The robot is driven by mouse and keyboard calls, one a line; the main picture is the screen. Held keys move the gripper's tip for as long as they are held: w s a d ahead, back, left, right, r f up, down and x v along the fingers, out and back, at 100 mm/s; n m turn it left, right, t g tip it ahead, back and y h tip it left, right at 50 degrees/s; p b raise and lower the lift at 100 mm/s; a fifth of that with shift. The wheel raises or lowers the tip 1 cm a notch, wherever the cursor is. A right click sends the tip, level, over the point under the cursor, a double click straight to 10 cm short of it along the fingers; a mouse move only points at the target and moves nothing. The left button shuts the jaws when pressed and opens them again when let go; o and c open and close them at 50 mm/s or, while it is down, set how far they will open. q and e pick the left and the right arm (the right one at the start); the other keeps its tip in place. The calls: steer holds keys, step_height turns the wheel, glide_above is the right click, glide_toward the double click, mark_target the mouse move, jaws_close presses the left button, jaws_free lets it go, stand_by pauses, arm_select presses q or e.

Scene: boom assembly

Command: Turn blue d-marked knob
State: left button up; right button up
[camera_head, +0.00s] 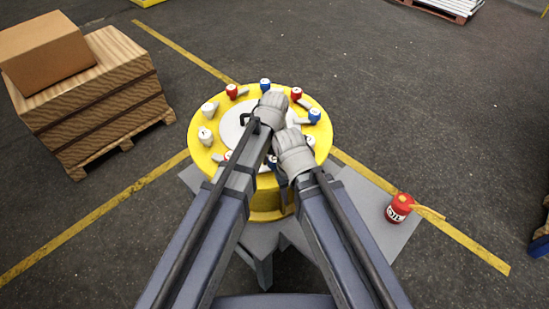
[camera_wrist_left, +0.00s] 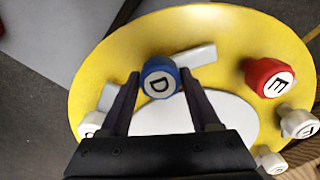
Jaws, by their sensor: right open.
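The blue knob marked D (camera_wrist_left: 159,78) sits on the yellow round plate (camera_wrist_left: 105,60) in the left wrist view, with a pale bar beside it. My left gripper (camera_wrist_left: 160,80) has one dark finger on each side of this knob, and both fingertips appear to touch it.
Other red, white and blue knobs ring the plate, including a red E knob (camera_wrist_left: 268,76) beside the D knob. A red oil can (camera_head: 398,208) stands on the grey table (camera_head: 365,215) at right. A cardboard box (camera_head: 42,52) sits on a wooden pallet stack at left.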

arm_select(q)
steer(key=c, duration=0.9)
steer(key=shift+m, duration=0.4)
steer(key=m, duration=1.2)
steer(key=shift+m, duration=2.7)
